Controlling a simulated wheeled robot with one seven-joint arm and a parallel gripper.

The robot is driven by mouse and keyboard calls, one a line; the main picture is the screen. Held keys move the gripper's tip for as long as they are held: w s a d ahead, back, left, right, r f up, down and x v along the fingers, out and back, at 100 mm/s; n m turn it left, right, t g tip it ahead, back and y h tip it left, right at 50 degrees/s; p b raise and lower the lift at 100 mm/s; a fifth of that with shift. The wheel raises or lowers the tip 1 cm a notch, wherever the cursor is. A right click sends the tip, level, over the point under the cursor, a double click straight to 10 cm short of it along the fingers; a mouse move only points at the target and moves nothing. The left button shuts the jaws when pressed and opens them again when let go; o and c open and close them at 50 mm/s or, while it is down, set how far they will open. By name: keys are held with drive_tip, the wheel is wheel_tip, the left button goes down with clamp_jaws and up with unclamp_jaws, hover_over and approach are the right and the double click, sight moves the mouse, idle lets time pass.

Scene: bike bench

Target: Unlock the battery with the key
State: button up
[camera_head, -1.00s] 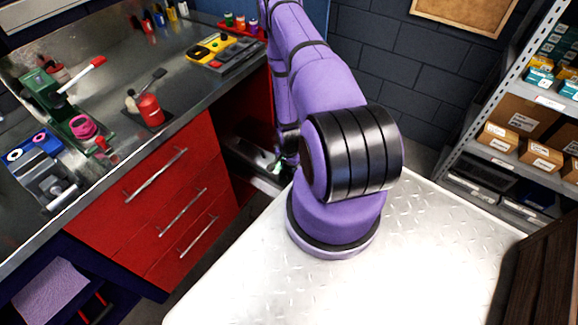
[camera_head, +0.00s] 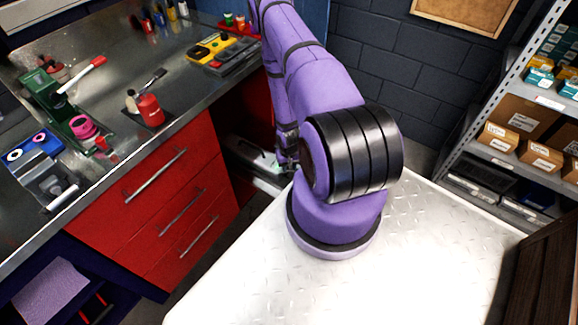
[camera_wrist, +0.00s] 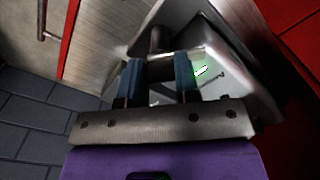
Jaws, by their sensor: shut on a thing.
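A silver-grey housing with a small lit green mark, which looks like the battery (camera_head: 250,158), sits low in the gap right of the red drawers in the head view. It fills the upper middle of the wrist view (camera_wrist: 235,92). My gripper (camera_wrist: 158,66) reaches against this housing with its two blue fingers. A dark round piece (camera_wrist: 157,40) shows just beyond and between the fingertips. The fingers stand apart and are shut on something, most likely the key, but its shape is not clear. In the head view my arm hides most of the gripper.
The steel workbench (camera_head: 105,75) with tools stands at left above red drawers (camera_head: 165,205). Red panels (camera_wrist: 300,40) edge the housing at right in the wrist view. Shelves with boxes (camera_head: 520,138) stand at right. A bare metal plate surface (camera_head: 420,260) lies in front.

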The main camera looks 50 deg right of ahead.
drive_tip(key=n, duration=0.4)
drive_tip(key=shift+n, duration=2.2)
drive_tip(key=o, duration=0.9)
drive_tip(key=shift+r, duration=0.1)
wheel_tip(320, 180, up, 11)
drive_tip(key=shift+f, duration=0.15)
drive_tip(key=shift+w, duration=0.1)
